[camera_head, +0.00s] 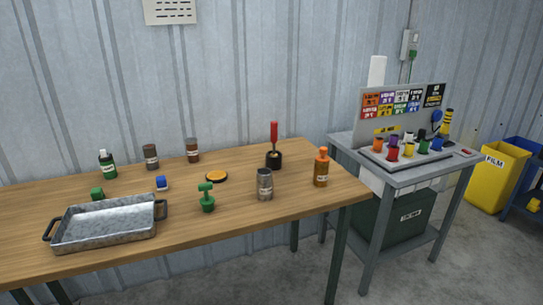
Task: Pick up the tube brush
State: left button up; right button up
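A red-handled tool (274,133), which looks like the tube brush, stands upright in a small black holder (274,161). The holder is toward the back right of the wooden table (230,218). The tool's lower end is hidden inside the holder, so I cannot see bristles. Neither of my grippers is in view.
A metal tray (106,223) sits at the table's left. A green stamp-like object (207,198), a grey jar (265,184) and an orange bottle (321,168) stand nearer the front edge. An orange-topped disc (217,176) lies left of the holder. A grey side table (400,178) stands right.

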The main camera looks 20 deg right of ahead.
aim_at(274, 124)
jog(key=i+l+u, duration=0.1)
jog(key=i+l, duration=0.2)
jog(key=i+l+u, duration=0.1)
jog(key=i+l, duration=0.15)
jog(key=l, duration=0.15)
jog(key=i+l+u, duration=0.1)
jog(key=i+l, duration=0.15)
jog(key=l, duration=0.15)
